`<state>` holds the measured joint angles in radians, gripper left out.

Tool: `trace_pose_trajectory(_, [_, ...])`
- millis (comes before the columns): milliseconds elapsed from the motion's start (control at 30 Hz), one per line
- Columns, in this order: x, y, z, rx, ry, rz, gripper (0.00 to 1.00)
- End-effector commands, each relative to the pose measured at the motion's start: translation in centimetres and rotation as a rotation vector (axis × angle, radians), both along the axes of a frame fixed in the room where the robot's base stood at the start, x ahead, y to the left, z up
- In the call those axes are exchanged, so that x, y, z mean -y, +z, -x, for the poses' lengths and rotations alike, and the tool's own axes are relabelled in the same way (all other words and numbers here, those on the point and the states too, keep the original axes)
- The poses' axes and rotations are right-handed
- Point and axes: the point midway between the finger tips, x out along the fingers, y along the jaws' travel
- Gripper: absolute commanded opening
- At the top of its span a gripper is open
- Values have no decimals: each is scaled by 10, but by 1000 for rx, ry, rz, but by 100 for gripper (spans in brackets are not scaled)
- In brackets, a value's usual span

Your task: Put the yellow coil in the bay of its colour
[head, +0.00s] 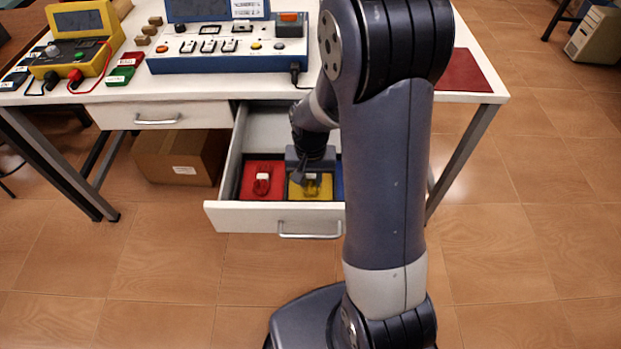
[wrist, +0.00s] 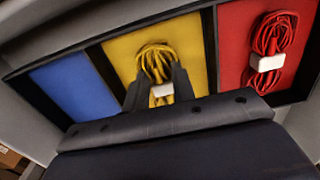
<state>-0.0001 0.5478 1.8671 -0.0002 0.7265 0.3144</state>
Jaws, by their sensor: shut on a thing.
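The yellow coil (wrist: 156,64) is a looped cable with a white band, lying in or just over the yellow bay (wrist: 192,48) of the open drawer. My gripper (wrist: 158,88) is shut on the yellow coil, one finger on each side of it. In the head view my gripper (head: 308,180) reaches down into the drawer over the yellow bay (head: 324,190). I cannot tell whether the coil touches the bay floor. The fingers hide part of the coil and bay.
A red coil (wrist: 270,45) lies in the red bay (wrist: 233,20). The blue bay (wrist: 75,85) looks empty. The drawer front (head: 250,217) is pulled out from the white table (head: 120,95). A cardboard box (head: 178,157) stands under the table.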

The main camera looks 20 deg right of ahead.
Motion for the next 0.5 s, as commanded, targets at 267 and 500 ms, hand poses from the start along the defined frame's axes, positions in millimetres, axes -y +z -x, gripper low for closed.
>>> trace_pose_trajectory(267, [0,-4,0,0,0,0,0])
trace_pose_trajectory(500, [0,-3,0,0,0,0,43])
